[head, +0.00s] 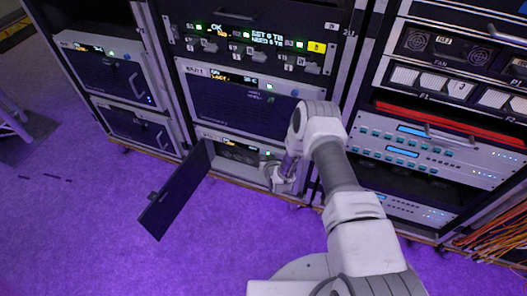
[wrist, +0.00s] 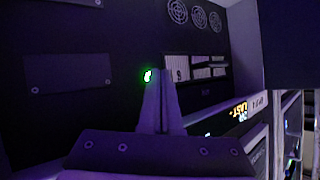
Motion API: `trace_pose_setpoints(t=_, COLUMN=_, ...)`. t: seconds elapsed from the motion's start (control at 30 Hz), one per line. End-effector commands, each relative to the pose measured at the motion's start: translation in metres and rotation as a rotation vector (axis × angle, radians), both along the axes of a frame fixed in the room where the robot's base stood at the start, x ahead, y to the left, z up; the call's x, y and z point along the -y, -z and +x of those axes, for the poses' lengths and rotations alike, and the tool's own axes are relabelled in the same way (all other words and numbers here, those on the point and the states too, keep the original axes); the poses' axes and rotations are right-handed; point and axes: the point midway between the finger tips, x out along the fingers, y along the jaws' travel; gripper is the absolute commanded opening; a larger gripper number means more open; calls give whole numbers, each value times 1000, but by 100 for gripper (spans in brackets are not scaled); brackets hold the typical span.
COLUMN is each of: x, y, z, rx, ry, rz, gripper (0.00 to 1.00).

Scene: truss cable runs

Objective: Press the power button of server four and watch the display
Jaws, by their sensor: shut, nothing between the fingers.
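The server with its front door swung open (head: 229,152) is at the bottom of the middle rack; I cannot read a number marking it as server four. Its small display (head: 232,141) is lit but too small to read. My gripper (head: 272,163) is at the right part of this server's front, partly hidden by my arm. In the wrist view my shut, empty fingers (wrist: 159,74) point at a dark panel. A green-lit button (wrist: 148,76) shows just left of the fingertips, partly covered; I cannot tell whether they touch. A display with orange text (wrist: 240,111) is at the right.
The open door (head: 177,190) sticks out over the purple floor (head: 110,230). Above is a server with a handle and display (head: 240,98). Another rack with red and blue-lit units (head: 430,145) stands right, close to my arm. Orange cables (head: 500,238) hang at the lower right.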

Motion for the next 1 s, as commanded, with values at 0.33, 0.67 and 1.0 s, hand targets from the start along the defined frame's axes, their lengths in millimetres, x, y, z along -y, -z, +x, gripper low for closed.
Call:
trace_pose_setpoints(t=0.33, x=3, y=-1, z=6, rx=4, ry=2, rz=-1, gripper=0)
trace_pose_setpoints(t=0.67, x=6, y=-2, z=12, rx=8, ry=5, rz=-3, gripper=0)
trace_pose_setpoints(t=1.0, x=9, y=-2, z=14, rx=9, ry=9, rz=-4, gripper=0)
